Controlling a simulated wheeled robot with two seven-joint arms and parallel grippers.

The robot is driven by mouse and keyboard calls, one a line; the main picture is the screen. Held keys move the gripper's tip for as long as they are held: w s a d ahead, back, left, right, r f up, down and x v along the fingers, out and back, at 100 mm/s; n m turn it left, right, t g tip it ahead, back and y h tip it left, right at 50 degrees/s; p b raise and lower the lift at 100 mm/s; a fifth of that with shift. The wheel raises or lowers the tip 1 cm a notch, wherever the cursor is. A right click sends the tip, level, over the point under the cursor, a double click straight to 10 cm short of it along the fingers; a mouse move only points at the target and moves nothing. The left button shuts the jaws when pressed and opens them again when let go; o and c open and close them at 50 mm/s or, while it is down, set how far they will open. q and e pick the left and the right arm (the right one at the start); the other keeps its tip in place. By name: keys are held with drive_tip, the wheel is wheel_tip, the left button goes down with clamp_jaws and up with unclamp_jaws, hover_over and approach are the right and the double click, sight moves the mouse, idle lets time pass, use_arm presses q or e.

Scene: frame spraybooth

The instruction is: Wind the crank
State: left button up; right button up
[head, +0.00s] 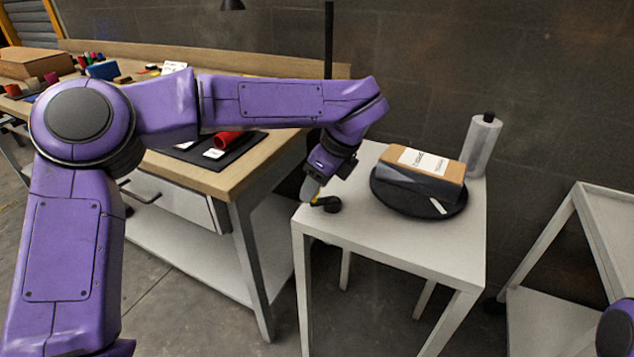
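A small black part with a round end, which looks like the crank (329,204), sits at the left front of the white table (420,238). A bit of yellow shows beside it. My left gripper (313,193) points down right at this part, its fingertips at or very near the yellow bit. I cannot tell whether the fingers are closed around it. A black round turntable (400,200) stands behind and to the right on the same table. It carries a brown and dark box (432,170) with a white label. My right gripper is out of view.
A grey cylinder with a black top (482,145) stands at the table's back right corner. A wooden workbench (235,180) with a dark mat, a red cylinder (226,138) and cards lies to the left. A white shelf cart (610,215) stands at the right.

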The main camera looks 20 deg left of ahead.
use_arm(q)
drive_tip(key=p+v, duration=0.1)
drive_tip(key=v, duration=0.9)
drive_tip(key=shift+r, duration=0.25)
drive_tip(key=shift+d+f, duration=0.1)
drive_tip(key=shift+d, duration=0.05)
